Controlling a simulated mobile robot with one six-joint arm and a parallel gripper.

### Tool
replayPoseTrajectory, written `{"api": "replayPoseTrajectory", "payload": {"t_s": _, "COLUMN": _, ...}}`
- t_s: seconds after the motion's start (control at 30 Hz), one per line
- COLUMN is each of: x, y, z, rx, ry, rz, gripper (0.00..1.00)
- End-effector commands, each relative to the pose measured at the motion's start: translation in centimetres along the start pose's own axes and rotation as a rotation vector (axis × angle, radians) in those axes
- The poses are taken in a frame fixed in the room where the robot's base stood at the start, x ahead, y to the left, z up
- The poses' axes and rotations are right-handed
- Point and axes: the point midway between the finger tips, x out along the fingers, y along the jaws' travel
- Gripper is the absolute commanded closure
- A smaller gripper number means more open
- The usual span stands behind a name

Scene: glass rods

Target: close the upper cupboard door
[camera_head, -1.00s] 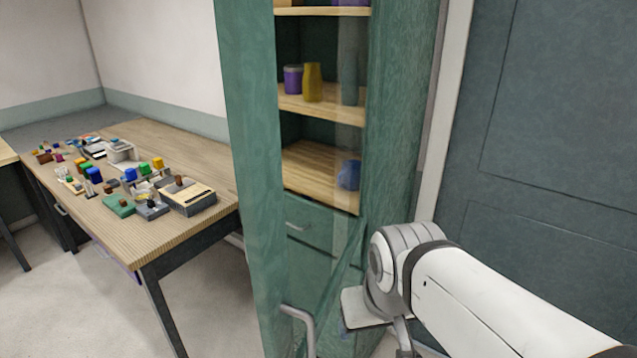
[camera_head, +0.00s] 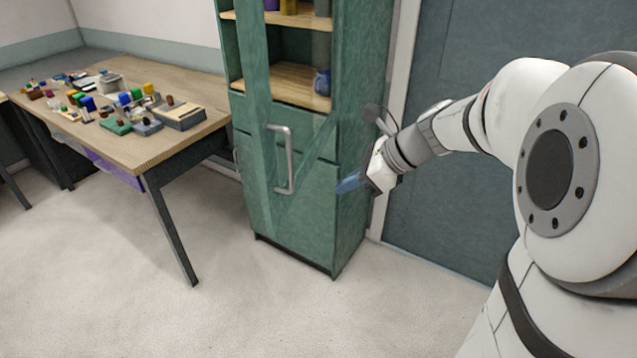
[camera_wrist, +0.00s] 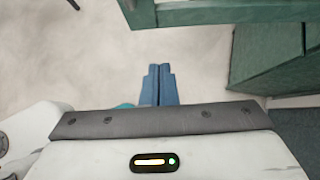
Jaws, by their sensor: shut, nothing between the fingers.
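The upper cupboard door is a green frame (camera_head: 256,80) with a see-through pane and a pale bar handle (camera_head: 284,160). It stands open, swung out in front of the green cupboard (camera_head: 355,120), whose shelves show behind it. My gripper (camera_head: 346,184) has blue fingers, shut and empty, near the cupboard's front right edge in the head view. In the wrist view, the shut fingers (camera_wrist: 158,84) point at a green rail (camera_wrist: 220,12), probably the door's lower edge, with a visible gap. The cupboard body (camera_wrist: 268,62) is at the right there. I cannot tell the door's exact angle.
A purple jar (camera_head: 271,4), a yellow one (camera_head: 322,7) and a blue mug (camera_head: 322,82) stand on the shelves. A wooden table (camera_head: 150,135) with many small items is at the left. A grey-blue door (camera_head: 450,190) is at the right. Pale floor (camera_head: 180,310) in front is clear.

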Motion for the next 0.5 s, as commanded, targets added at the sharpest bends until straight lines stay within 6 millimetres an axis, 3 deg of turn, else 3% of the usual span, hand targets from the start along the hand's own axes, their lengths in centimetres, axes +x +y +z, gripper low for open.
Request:
{"api": "replayPoseTrajectory", "payload": {"t_s": 0.17, "x": 1.9, "y": 0.0, "z": 0.0, "rx": 0.011, "ry": -0.003, "rz": 0.003, "gripper": 1.0}}
{"api": "replayPoseTrajectory", "payload": {"t_s": 0.5, "x": 8.7, "y": -0.3, "z": -0.4, "rx": 0.018, "ry": -0.001, "rz": -0.005, "gripper": 1.0}}
